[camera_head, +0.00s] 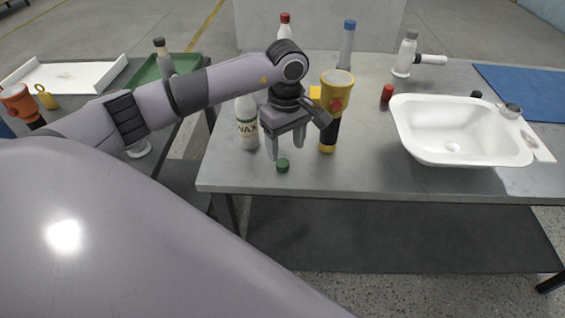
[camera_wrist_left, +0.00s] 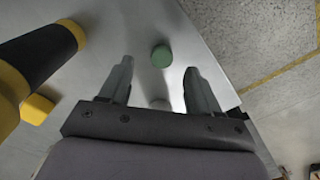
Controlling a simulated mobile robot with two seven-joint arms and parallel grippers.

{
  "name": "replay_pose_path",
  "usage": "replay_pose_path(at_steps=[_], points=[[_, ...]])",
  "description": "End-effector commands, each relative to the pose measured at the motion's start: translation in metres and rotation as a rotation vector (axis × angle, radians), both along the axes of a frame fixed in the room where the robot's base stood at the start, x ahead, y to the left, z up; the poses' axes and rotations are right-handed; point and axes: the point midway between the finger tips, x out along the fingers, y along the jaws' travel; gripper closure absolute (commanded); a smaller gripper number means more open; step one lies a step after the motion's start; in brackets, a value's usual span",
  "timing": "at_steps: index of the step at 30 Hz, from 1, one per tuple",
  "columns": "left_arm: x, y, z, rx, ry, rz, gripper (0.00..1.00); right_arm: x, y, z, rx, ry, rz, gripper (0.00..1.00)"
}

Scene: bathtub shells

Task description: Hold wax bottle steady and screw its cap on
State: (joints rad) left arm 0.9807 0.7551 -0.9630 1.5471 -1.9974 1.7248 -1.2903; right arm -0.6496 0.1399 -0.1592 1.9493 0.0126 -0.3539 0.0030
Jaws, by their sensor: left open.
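The white wax bottle (camera_head: 246,128), labelled WAX, stands upright on the grey table; its top is hidden behind my left arm. A small green cap (camera_head: 282,165) lies on the table near the front edge, to the right of the bottle. My left gripper (camera_head: 285,152) is open and empty, pointing down just above and behind the cap. In the left wrist view the green cap (camera_wrist_left: 161,56) shows beyond the gap between the two fingertips (camera_wrist_left: 158,75), apart from both. My right gripper is not in view.
A yellow and black flashlight (camera_head: 330,133) stands close to the right of my left gripper. A white sink (camera_head: 460,155), a red cap (camera_head: 387,93) and a blue mat (camera_head: 525,88) lie farther right. The table's front edge (camera_head: 380,192) is close to the green cap.

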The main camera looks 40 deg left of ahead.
Motion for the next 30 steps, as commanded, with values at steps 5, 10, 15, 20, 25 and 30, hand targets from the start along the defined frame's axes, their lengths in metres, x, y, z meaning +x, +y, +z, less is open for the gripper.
replay_pose_path(at_steps=[5,10,15,20,25,30], points=[[0.000,0.000,0.000,-0.001,-0.002,0.000,0.37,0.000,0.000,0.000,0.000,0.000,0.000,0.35],[-0.001,0.001,-0.007,0.000,0.002,0.000,0.37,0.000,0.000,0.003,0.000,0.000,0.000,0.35],[-0.004,0.005,-0.031,-0.002,0.004,0.001,0.37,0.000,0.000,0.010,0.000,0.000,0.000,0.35],[-0.003,0.005,-0.049,-0.002,0.001,0.001,0.37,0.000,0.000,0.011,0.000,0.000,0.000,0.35],[-0.003,0.005,-0.052,-0.001,-0.002,0.000,0.37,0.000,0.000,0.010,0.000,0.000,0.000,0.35],[-0.003,0.005,-0.052,-0.001,-0.002,0.000,0.37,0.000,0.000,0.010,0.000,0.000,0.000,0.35]])
